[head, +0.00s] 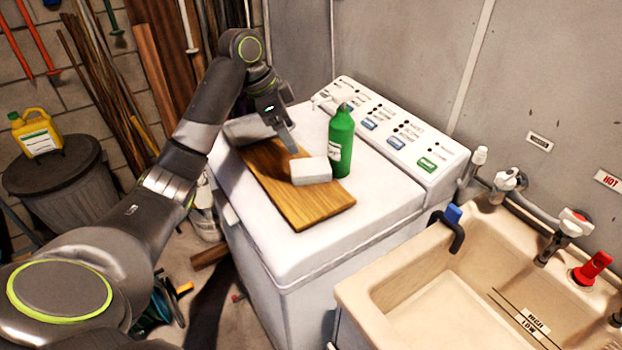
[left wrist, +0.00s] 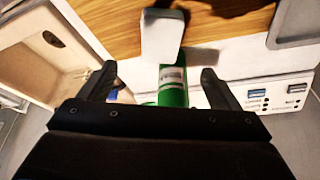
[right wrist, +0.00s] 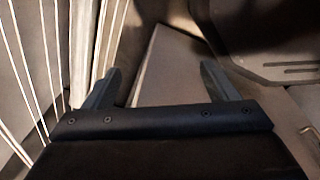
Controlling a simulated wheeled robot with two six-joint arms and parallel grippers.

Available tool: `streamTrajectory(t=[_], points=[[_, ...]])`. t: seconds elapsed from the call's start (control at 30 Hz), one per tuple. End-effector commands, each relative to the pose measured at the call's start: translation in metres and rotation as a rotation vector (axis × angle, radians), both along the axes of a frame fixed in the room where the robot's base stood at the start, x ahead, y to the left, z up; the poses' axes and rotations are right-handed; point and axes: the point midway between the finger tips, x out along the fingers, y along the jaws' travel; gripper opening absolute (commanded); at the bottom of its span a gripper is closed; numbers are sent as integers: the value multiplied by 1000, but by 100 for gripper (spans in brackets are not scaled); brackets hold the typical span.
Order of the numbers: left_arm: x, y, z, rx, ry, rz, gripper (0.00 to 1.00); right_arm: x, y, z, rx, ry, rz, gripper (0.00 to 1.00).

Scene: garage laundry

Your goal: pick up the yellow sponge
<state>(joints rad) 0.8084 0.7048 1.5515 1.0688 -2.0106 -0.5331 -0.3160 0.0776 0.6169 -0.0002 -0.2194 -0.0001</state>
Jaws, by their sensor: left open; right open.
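No yellow sponge shows in any view. A pale grey-white block (head: 311,171), sponge-like in shape, lies on a wooden board (head: 318,207) on the white washing machine. The block also shows in the left wrist view (left wrist: 162,36), beyond my fingertips. My left gripper (head: 288,138) is open and empty, above the board just behind and left of the block. In the left wrist view the green bottle (left wrist: 172,86) appears between its fingers, apart from them. My right gripper (right wrist: 158,85) is open and empty; it is outside the head view.
The green bottle (head: 340,142) stands upright close behind the block. A grey object (head: 245,130) lies at the board's far left end. A sink (head: 400,285) with taps is at right. A yellow jug (head: 36,133) stands on a dark bin (head: 60,185) at left.

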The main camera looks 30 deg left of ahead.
Motion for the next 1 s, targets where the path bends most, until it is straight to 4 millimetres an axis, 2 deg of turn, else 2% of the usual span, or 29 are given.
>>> streamTrajectory(t=[0.03,0.1,0.13,0.3,0.57,0.8,1.0], points=[[2,-3,-13,-1,0,-1,85,1,-1,-12,0,-2,0,80],[4,-7,-22,-2,1,-2,85,5,-1,-16,0,-7,2,80],[6,-9,-24,-3,3,-1,85,8,-1,-10,-1,-10,3,80],[12,-17,-48,-2,1,0,85,21,-1,-4,-2,-27,6,80],[17,-23,-66,-2,3,1,85,18,-3,2,-4,-23,6,80],[25,-34,-99,-2,3,0,85,14,-3,10,-4,-17,5,80],[27,-35,-106,2,-1,1,85,13,-3,10,-4,-16,4,80]])
